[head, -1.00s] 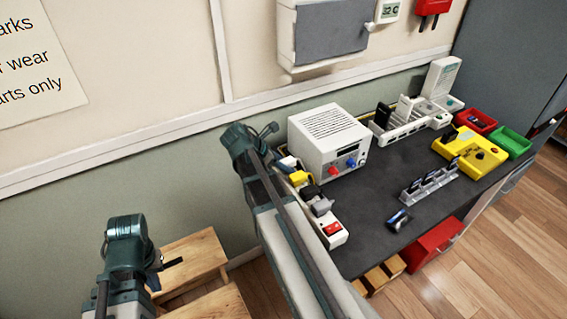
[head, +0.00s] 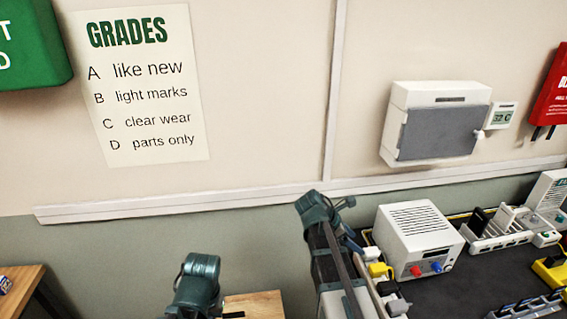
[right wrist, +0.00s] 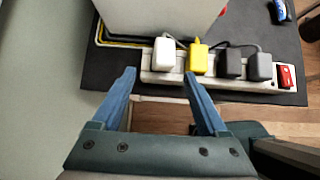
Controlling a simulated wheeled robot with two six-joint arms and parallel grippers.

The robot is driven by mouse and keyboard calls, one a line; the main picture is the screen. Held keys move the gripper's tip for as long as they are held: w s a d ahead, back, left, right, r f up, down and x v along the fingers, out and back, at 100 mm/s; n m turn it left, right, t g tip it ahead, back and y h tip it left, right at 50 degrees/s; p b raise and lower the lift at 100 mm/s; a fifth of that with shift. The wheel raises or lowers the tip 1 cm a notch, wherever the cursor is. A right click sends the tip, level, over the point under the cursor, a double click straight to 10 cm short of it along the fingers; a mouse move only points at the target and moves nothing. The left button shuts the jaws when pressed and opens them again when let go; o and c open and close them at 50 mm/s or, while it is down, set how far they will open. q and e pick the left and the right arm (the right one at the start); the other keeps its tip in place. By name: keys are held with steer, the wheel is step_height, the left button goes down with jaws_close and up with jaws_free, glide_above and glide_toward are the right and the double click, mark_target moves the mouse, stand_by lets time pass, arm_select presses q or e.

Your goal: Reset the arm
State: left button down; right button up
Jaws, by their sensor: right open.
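My right gripper (right wrist: 160,76) is open and empty in the right wrist view, its two blue fingers spread apart. The fingers point at the near side of a white power strip (right wrist: 265,86), with bare space between them. In the head view my right arm rises at the bottom centre, left of the bench, and mostly hides its gripper. My left arm shows at the bottom, left of it, and its gripper is out of the frame.
A white power supply (head: 418,240) stands on the dark bench (head: 455,292). A grades poster (head: 140,85) and a grey-fronted box (head: 445,132) hang on the wall. A wooden stool (head: 255,304) is below.

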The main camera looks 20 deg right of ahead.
steer(key=s+a+f+m+y, duration=0.1)
steer(key=s+a+m, duration=0.3)
steer(key=a, duration=0.7)
steer(key=s+a+f+m+y, duration=0.2)
steer(key=s+a+m+y, duration=0.1)
steer(key=a, duration=0.8)
steer(key=s+a+f+m+y, duration=0.2)
steer(key=s+a+m, duration=0.3)
steer(key=a, duration=0.6)
steer(key=shift+a+f+m+t+y, duration=0.15)
steer(key=shift+m+t+y, duration=0.15)
steer(key=shift+m+y, duration=0.15)
